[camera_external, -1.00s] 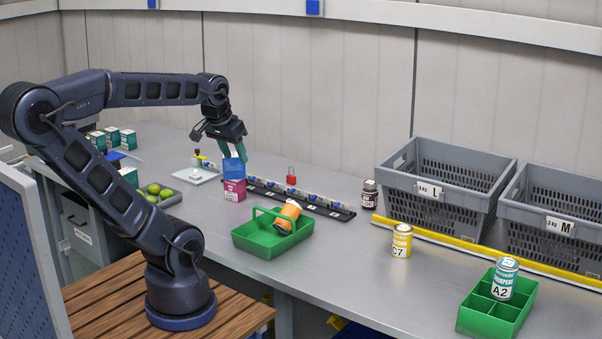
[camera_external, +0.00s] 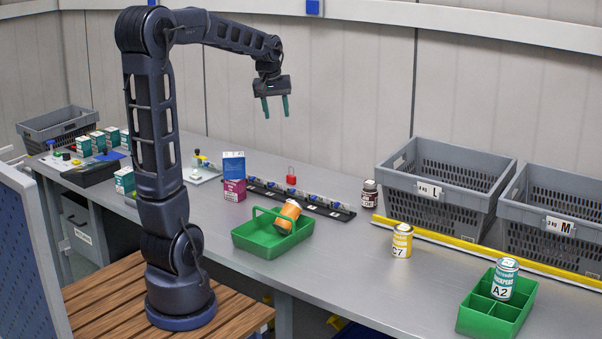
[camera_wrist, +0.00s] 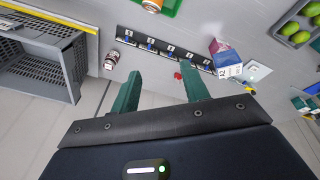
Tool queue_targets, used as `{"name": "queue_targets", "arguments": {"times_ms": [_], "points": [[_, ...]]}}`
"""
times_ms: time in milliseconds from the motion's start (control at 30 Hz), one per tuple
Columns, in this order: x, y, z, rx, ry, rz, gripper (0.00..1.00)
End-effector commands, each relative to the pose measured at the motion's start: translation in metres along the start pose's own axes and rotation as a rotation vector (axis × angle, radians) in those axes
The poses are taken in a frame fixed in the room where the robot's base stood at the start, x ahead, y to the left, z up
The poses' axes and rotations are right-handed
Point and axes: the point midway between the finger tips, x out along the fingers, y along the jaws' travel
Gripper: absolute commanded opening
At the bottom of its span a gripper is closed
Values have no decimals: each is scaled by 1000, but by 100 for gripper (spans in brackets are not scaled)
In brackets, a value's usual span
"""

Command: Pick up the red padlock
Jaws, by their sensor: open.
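The small red padlock (camera_external: 291,178) stands on the grey table just behind the black rail (camera_external: 290,196), with its shackle up. In the wrist view the red padlock (camera_wrist: 178,75) is a small red spot beside the right finger, near the rail (camera_wrist: 165,48). My gripper (camera_external: 275,106) is open and empty, with two green fingers pointing down. It is in the air well above the table, above and a little left of the padlock in the external view. The wrist view shows the gap between the fingers (camera_wrist: 160,85) empty.
A blue box (camera_external: 233,165) sits on a magenta box (camera_external: 234,190) left of the rail. A green tray (camera_external: 262,245) holding an orange can is in front. A dark jar (camera_external: 369,194) stands right. Grey crates (camera_external: 440,215) line the back right.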

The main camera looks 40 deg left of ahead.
Motion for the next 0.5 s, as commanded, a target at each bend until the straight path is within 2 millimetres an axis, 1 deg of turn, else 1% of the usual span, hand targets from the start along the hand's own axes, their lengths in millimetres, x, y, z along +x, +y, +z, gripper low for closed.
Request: {"name": "queue_targets", "arguments": {"times_ms": [33, 100, 267, 500], "points": [[8, 3, -16, -29, -9, -7, 45], [18, 7, -35, -71, -19, -14, 45], [42, 14, -80, -166, -38, -31, 45], [89, 19, -143, -309, -66, -60, 45]]}}
